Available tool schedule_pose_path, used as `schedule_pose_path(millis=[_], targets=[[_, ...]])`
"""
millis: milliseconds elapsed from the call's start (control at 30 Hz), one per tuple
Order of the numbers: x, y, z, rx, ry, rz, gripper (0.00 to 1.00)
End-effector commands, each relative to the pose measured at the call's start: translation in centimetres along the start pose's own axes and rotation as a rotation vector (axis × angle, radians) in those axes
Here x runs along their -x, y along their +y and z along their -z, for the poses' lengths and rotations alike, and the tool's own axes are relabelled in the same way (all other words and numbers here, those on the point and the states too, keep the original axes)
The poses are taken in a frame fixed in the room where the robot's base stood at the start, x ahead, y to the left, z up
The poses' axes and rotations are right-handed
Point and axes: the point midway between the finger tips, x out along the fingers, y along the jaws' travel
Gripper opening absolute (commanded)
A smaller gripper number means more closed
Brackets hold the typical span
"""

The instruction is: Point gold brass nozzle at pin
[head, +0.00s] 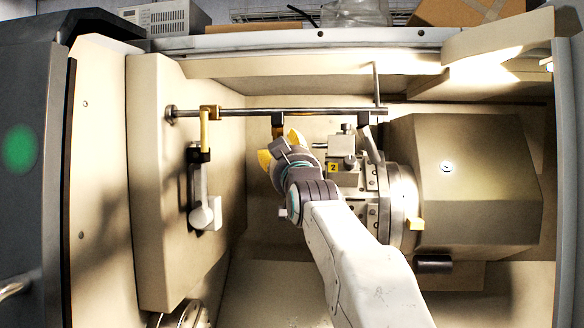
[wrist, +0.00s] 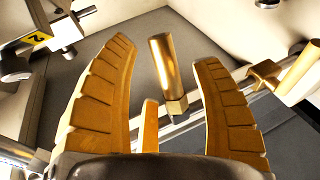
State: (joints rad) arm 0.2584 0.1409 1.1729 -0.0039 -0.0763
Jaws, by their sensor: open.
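A brass nozzle (wrist: 161,62) with a hex base and dark collar stands between my fingers in the wrist view, apart from both. In the head view this nozzle (head: 278,130) appears to hang from the horizontal rail, partly hidden by my gripper. My gripper (head: 279,147) is open, its yellow fingers just below the rail; they frame the nozzle in the wrist view (wrist: 165,50). A second gold nozzle (head: 205,133) with a gold clamp hangs farther left; it also shows at the right of the wrist view (wrist: 303,72). I cannot tell which part is the pin.
The metal rail (head: 320,111) crosses the machine. A grey nozzle (head: 369,143) hangs at its right, near a thin upright rod (head: 376,82). A tool block marked 2 (head: 345,168) and a large housing (head: 460,185) stand right of my gripper. A pale wall panel (head: 155,200) is left.

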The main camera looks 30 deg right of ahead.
Motion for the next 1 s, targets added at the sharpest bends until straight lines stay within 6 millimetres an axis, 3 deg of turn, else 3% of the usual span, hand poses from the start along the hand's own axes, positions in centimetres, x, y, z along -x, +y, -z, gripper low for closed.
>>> schedule_pose_path(millis=[600, 1000], targets=[[7.7, 0.0, 0.1, 0.000, 0.001, 0.000, 0.59], [9.5, 0.0, 0.0, 0.000, 0.000, -0.001, 0.59]])
